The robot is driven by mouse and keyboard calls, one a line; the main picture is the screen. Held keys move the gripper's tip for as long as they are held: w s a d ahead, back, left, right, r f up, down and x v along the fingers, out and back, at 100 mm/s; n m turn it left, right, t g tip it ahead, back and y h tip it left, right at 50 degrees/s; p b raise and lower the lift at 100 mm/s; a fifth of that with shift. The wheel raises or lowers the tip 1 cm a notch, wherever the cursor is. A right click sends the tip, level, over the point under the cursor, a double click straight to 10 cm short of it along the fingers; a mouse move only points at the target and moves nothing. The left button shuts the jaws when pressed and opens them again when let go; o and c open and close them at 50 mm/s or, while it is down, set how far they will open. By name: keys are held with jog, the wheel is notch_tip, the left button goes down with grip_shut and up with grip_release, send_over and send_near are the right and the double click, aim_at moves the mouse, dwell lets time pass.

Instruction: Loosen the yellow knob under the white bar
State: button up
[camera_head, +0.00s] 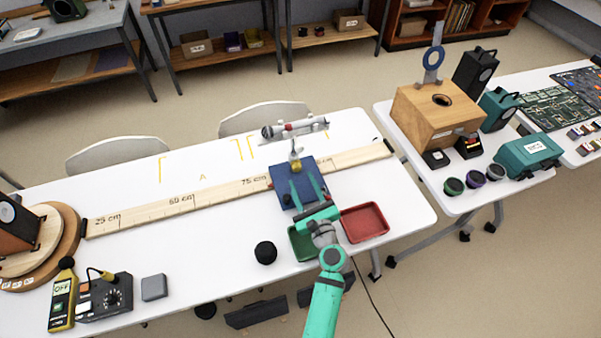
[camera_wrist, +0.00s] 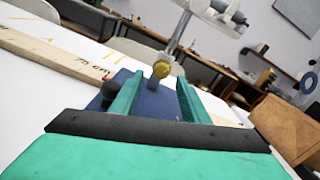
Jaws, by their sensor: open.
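The yellow knob (camera_wrist: 161,69) shows in the wrist view on a grey upright post, just beyond and between my fingertips. In the head view the yellow knob (camera_head: 295,164) is small, above the blue base (camera_head: 282,187). The white bar (camera_head: 295,128) lies across the top of the post, with a dark round end at its left. My gripper (camera_head: 306,190) is over the blue base, its two green fingers apart. In the wrist view my gripper (camera_wrist: 156,97) is open with nothing between the fingers. I cannot tell whether the fingertips touch the post.
A long wooden ruler board (camera_head: 215,190) runs behind and beside the blue base. A red tray (camera_head: 364,223) and a green tray (camera_head: 300,242) lie near my arm. A black round object (camera_head: 265,252) stands left of them. The white table is clear at the front left middle.

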aim_at(298, 170)
jog(key=shift+d+x, duration=0.2)
jog(key=shift+x, duration=2.15)
jog(key=shift+w, duration=0.1)
